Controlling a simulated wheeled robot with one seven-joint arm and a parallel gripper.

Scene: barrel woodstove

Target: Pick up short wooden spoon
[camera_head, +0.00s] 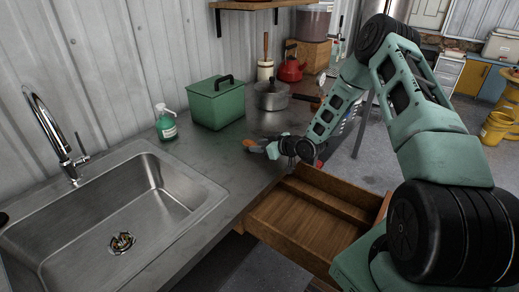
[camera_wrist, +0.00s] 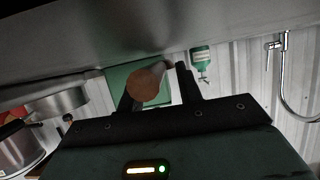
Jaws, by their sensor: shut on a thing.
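The short wooden spoon (camera_head: 250,143) shows as a small orange-brown piece at the tip of my gripper (camera_head: 264,148), over the counter in front of the green box. In the wrist view the spoon's round end (camera_wrist: 146,84) sits between the two dark fingers of my gripper (camera_wrist: 160,90). My gripper is shut on the spoon. Most of the spoon's handle is hidden or too small to make out. I cannot tell whether the spoon touches the counter.
An open wooden drawer (camera_head: 315,205) sticks out below the counter edge. A green lidded box (camera_head: 217,106), a soap bottle (camera_head: 166,124) and a grey pot (camera_head: 271,96) stand on the counter (camera_head: 218,153). A steel sink (camera_head: 110,208) is at left. A red kettle (camera_head: 291,68) stands farther back.

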